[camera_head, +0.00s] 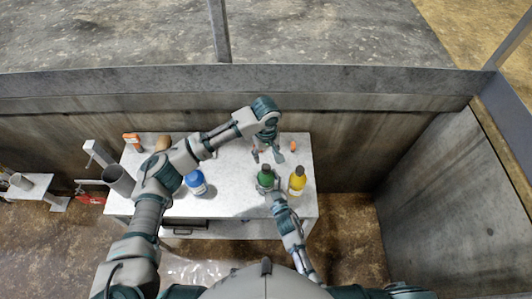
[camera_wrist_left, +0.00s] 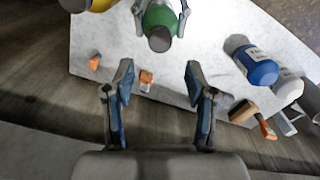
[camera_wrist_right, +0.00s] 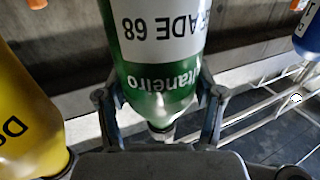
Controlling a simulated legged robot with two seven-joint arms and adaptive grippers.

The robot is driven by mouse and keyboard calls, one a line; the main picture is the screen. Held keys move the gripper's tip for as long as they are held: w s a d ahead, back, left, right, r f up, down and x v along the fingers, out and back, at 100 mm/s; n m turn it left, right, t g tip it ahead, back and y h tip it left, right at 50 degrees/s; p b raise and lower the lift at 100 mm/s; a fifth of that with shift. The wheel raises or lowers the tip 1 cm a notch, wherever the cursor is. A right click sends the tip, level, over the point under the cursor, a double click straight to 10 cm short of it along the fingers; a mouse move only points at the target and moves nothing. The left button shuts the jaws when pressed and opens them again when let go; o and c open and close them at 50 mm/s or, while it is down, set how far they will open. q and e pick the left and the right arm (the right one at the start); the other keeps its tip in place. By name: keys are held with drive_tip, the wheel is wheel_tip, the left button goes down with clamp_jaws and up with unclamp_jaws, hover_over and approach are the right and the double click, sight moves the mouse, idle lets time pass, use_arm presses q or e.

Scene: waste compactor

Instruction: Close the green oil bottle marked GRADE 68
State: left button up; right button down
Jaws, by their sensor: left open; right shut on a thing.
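The green bottle (camera_head: 265,176) stands on the white table. The right wrist view shows its green body (camera_wrist_right: 150,82) and white label, with GRADE 68 upside down in the picture. A grey end piece (camera_wrist_left: 160,39) shows on top in the left wrist view; I cannot tell whether it is a cap or the bare neck. My right gripper (camera_head: 270,191) is shut around the bottle, one finger on each side. My left gripper (camera_head: 268,157) is open and empty, beyond the bottle in the head view, apart from it. Its spread fingers (camera_wrist_left: 158,68) also show in the left wrist view.
A yellow bottle (camera_head: 297,182) stands close right of the green one. A blue bottle (camera_head: 195,183) stands to the left. Small orange objects (camera_wrist_left: 146,77) lie near the back edge. A grey cylinder (camera_head: 119,180) stands at the table's left end. A wall runs behind the table.

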sight(266, 167)
idle(0.3)
use_arm(q)
drive_tip(key=shift+f, duration=4)
drive_tip(key=shift+c, duration=0.3)
clamp_jaws()
drive_tip(key=m, duration=0.5)
drive_tip(key=shift+m, duration=0.4)
drive_tip(key=m, duration=0.4)
drive_tip(key=shift+m, duration=0.4)
drive_tip(key=m, duration=1)
drive_tip(key=shift+m, duration=0.3)
drive_tip(key=shift+o, duration=1)
unclamp_jaws()
